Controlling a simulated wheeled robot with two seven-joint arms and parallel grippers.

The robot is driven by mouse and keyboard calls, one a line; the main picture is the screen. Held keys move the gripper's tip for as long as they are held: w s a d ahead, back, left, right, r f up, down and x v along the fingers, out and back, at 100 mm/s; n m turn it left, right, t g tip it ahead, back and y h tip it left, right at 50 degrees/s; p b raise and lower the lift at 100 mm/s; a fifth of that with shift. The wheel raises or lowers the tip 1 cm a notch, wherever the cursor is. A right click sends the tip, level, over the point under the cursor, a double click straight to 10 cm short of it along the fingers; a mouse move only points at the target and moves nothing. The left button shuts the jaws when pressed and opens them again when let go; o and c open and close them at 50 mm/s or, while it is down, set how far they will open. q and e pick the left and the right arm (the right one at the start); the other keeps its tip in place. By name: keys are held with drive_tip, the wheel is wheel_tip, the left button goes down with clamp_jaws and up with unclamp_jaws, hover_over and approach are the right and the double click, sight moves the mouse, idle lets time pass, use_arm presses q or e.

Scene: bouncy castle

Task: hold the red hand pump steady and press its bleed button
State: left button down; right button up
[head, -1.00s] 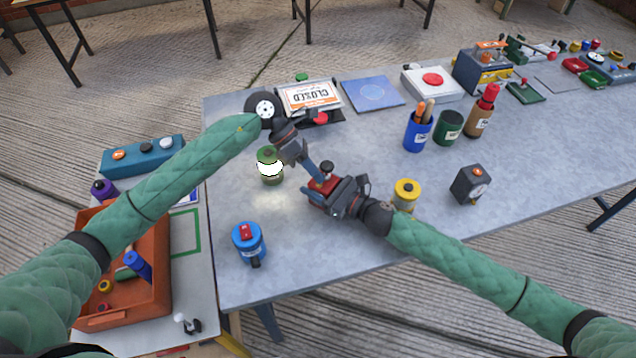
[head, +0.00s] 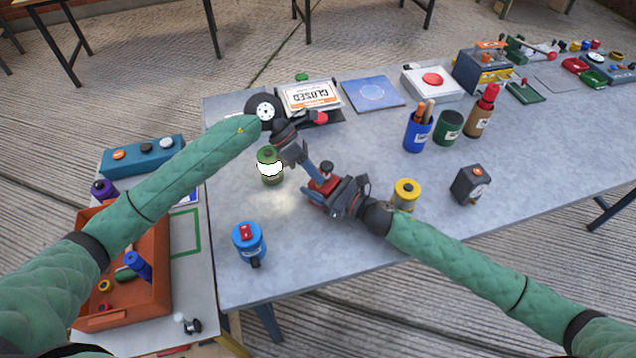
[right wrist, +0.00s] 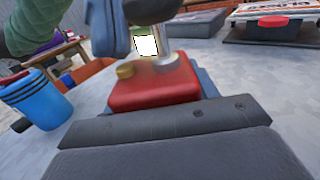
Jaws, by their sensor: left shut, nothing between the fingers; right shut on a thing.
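The red hand pump (head: 321,187) stands on the grey table in the head view, with a dark knob on top. In the right wrist view, the pump's red body (right wrist: 150,92) fills the middle, with a grey column and a small brass-coloured button (right wrist: 125,71) on its top. My right gripper (head: 327,195) is shut on the pump body from the right. My left gripper (head: 315,174) is shut and empty, pointing down at the pump's top. In the right wrist view, the left fingertips (right wrist: 112,48) are just above the button; I cannot tell if they touch it.
A lit green lantern (head: 269,166) stands just left of the pump. A blue canister (head: 249,243) is at the front left and a yellow one (head: 406,194) to the right. A dark gauge box (head: 469,185) stands farther right. The front middle table is clear.

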sight(315, 184)
use_arm(q)
drive_tip(key=shift+f, duration=0.2)
idle(0.4)
drive_tip(key=shift+r, duration=0.5)
drive_tip(key=shift+r, duration=0.15)
wheel_tip(315, 184, up, 6)
drive_tip(key=shift+f, duration=0.15)
idle(0.6)
idle(0.5)
use_arm(e)
drive_tip(key=o, duration=1.4)
